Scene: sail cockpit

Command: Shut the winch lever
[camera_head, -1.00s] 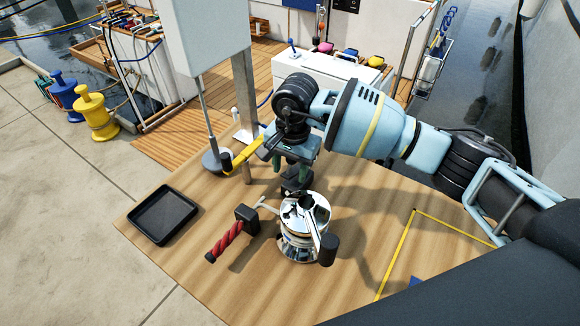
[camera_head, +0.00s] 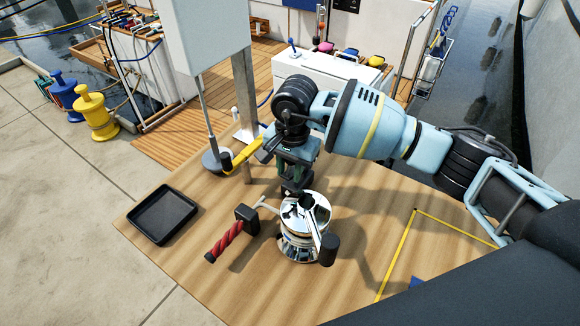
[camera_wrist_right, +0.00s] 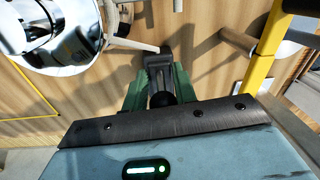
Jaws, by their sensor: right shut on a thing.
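The chrome winch (camera_head: 303,228) stands on the wooden table, with a black-knobbed arm (camera_head: 328,249) at its front right. In the right wrist view the winch (camera_wrist_right: 62,32) is at the upper left. A thin pale lever (camera_wrist_right: 136,45) runs from it to a dark grip (camera_wrist_right: 180,72) between my green fingers. My right gripper (camera_head: 294,186) is at the far side of the winch, pointing down. It also shows in the wrist view (camera_wrist_right: 162,88), shut on the lever's dark grip. The grip is partly hidden by the fingers. My left gripper is not in view.
A red-handled crank with a black block (camera_head: 228,240) is left of the winch. A yellow-handled lever (camera_head: 243,155) and a grey post (camera_head: 245,100) stand close to my wrist. A black tray (camera_head: 163,214) lies at the left.

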